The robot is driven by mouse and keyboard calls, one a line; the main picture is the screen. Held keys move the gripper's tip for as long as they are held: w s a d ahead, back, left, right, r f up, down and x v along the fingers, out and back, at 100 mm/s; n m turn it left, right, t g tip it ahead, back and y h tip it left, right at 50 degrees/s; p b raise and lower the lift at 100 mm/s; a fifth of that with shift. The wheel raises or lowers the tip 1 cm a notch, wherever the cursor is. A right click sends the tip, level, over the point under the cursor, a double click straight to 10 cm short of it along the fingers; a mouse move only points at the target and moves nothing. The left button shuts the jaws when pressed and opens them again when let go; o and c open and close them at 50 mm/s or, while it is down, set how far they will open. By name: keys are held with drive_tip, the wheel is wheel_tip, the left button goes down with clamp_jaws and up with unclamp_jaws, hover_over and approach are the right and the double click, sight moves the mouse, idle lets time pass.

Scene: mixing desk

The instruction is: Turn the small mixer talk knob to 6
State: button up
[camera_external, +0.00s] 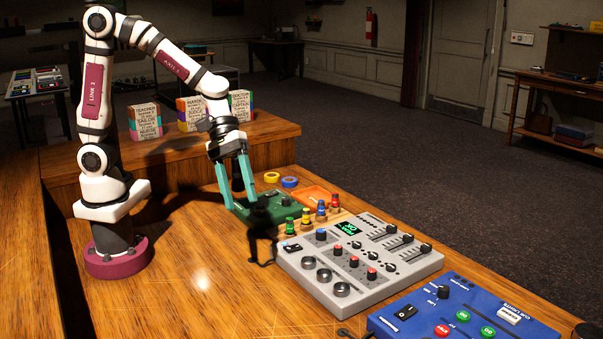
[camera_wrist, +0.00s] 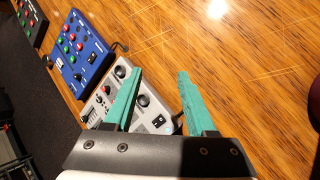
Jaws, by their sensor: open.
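The grey mixer (camera_external: 352,304) sits on the wooden desk, right of my gripper in the external view. It has black, blue-capped and red-capped knobs, faders, large round dials and a lit green display. Its labels are too small to read, so I cannot tell which knob is the talk knob or its setting. My gripper (camera_external: 241,201) has two teal fingers spread apart and empty, pointing down over the green box (camera_external: 270,209), behind and left of the mixer. In the wrist view, the open gripper (camera_wrist: 159,74) partly hides the grey mixer (camera_wrist: 100,103).
A blue cue-light panel (camera_external: 470,293) with buttons lies to the right of the mixer. Several small coloured pegs (camera_external: 321,209) stand between the green box and the mixer. Yellow (camera_external: 271,177) and blue tape rolls lie behind. The desk's front left is clear.

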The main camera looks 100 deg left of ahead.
drive_tip(key=w+a+f+n+t, duration=0.25)
drive_tip(key=w+a+n, duration=0.25)
drive_tip(key=w+n, duration=0.3)
drive_tip(key=n+t+y, duration=0.2)
drive_tip(key=n, duration=0.6)
approach(354, 258)
drive_tip(key=shift+g, duration=0.25)
drive_tip(key=x, duration=0.8)
drive_tip(key=shift+w, duration=0.3)
clamp_jaws()
